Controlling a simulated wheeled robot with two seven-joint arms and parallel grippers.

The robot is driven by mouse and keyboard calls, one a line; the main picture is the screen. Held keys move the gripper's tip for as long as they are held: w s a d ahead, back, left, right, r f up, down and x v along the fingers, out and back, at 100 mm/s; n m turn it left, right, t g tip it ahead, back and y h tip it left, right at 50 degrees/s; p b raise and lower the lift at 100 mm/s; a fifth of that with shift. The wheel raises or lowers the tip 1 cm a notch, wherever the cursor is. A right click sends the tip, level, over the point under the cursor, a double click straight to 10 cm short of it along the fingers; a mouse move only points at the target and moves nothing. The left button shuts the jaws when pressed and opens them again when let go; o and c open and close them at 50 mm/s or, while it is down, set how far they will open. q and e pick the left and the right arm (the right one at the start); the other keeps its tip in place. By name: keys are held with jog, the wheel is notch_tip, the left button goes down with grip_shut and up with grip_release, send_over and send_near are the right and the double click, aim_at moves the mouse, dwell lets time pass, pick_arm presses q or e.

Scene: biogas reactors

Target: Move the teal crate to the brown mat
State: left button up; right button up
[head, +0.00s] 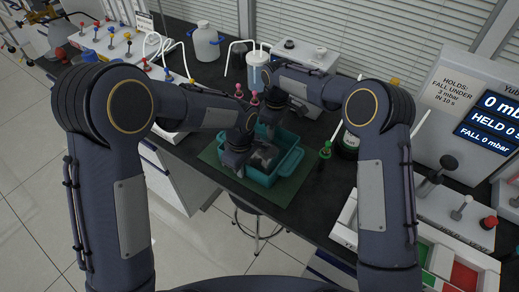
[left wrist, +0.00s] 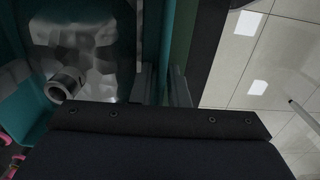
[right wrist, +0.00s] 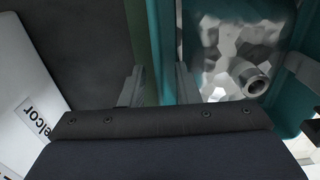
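The teal crate (head: 289,168) stands on a dark green mat (head: 291,190) on the black bench. It holds a clear faceted vessel with a short spout, which shows in the right wrist view (right wrist: 235,55). My left gripper (head: 237,160) is at the crate's near-left side. In the left wrist view its fingers (left wrist: 161,88) are open on either side of the crate wall (left wrist: 154,35). My right gripper (head: 268,122) is at the far side, partly hidden by the left arm. Its fingers (right wrist: 160,88) are open around the other wall (right wrist: 165,35). I see no brown mat.
A clear blue-tinted container (head: 258,68) stands behind. The bench's front edge is close to the mat.

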pick_arm(q)
jog(key=shift+c, duration=1.2)
pick_arm(e)
jog(key=shift+c, duration=1.1)
pick_arm(q)
grip_shut()
pick_arm(e)
grip_shut()
pick_arm(q)
jog(key=shift+r, duration=0.1)
pick_arm(e)
jog(key=shift+r, duration=0.1)
